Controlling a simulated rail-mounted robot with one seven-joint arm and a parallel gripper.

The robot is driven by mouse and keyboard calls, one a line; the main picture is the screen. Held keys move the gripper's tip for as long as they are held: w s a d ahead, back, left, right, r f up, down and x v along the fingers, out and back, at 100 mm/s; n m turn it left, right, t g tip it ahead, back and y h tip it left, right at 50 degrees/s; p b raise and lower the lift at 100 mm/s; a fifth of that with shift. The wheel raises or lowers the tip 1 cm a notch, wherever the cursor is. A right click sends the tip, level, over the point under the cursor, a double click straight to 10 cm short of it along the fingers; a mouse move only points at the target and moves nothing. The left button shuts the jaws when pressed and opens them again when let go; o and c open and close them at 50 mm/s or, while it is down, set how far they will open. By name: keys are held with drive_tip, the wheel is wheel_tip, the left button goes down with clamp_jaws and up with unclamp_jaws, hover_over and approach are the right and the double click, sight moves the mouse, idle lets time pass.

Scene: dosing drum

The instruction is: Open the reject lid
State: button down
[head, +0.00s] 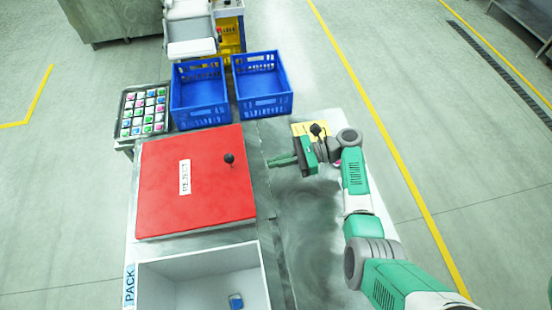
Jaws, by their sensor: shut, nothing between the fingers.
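The red reject lid (212,195) lies flat and closed on its box, with a white REJECT label (185,177) on it. A dark round knob (229,158) stands on the lid near its right side. My gripper (270,162) is to the right of the lid, its fingers pointing left toward the knob. The fingers are shut and empty, apart from the knob. What is under the lid is hidden.
A white PACK bin (262,262) with a blue item (236,301) inside stands in front of the lid. Two blue crates, left (199,121) and right (268,106), stand behind it. A tray (121,125) of small coloured items is at the back left. Grey metal surface (310,230) lies clear below my gripper.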

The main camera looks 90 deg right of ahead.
drive_tip(key=x, duration=0.6)
drive_tip(key=shift+w+a+r, duration=0.1)
drive_tip(key=shift+w+r, duration=0.25)
drive_tip(key=shift+r, duration=0.3)
drive_tip(key=shift+w+r, duration=0.3)
drive_tip(key=shift+r, duration=0.3)
drive_tip(key=shift+w+a+r, duration=0.1)
drive_tip(key=shift+w+r, duration=0.25)
drive_tip(key=shift+r, duration=0.3)
